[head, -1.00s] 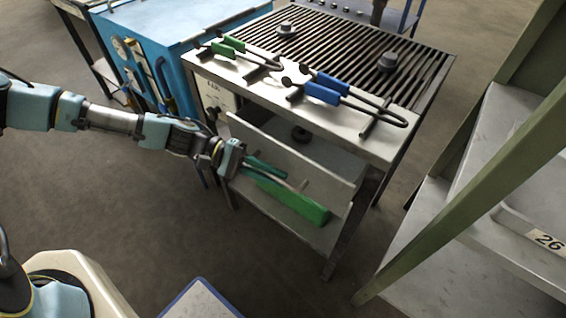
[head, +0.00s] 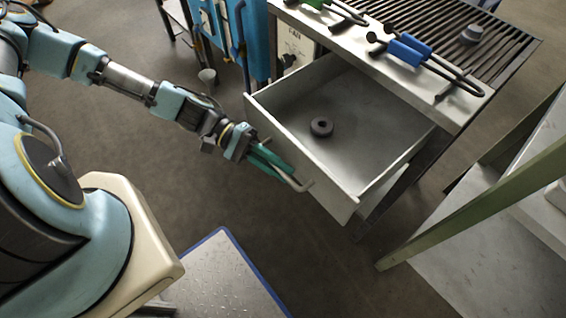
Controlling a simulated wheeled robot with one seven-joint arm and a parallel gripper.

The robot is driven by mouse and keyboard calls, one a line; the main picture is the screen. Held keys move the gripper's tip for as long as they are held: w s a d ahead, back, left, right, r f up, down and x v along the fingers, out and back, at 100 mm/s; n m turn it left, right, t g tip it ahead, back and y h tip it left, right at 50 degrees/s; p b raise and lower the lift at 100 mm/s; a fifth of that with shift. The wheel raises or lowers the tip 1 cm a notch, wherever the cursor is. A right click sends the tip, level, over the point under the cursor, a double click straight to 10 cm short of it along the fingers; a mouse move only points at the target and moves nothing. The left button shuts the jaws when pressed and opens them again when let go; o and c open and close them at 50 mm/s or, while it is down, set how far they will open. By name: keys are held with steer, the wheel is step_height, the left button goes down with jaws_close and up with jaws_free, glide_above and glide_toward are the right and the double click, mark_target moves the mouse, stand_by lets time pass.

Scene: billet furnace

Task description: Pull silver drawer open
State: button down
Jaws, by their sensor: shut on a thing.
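The silver drawer (head: 332,195) stands well pulled out from under the grate table. Its inside is in plain view, with a dark ring (head: 320,126) lying on its floor. A curved metal handle (head: 297,184) sits on the outside of its front panel. My gripper (head: 277,169), with green fingers, is at the drawer front and shut on this handle. The fingers hide part of the handle.
Blue-handled tongs (head: 408,49) and green-handled tongs (head: 318,4) lie on the tabletop beside the dark grate (head: 430,15). A blue cabinet (head: 240,40) stands at the left. A green-framed shelf (head: 490,195) is close on the right. A blue-edged plate (head: 215,275) is below.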

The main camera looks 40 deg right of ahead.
steer(key=shift+a, duration=0.15)
steer(key=c, duration=0.9)
jaws_free()
steer(key=b+v, duration=0.2)
steer(key=v, duration=0.8)
steer(key=shift+w+a+r, duration=0.1)
steer(key=shift+w+a, duration=0.1)
steer(key=shift+w, duration=0.15)
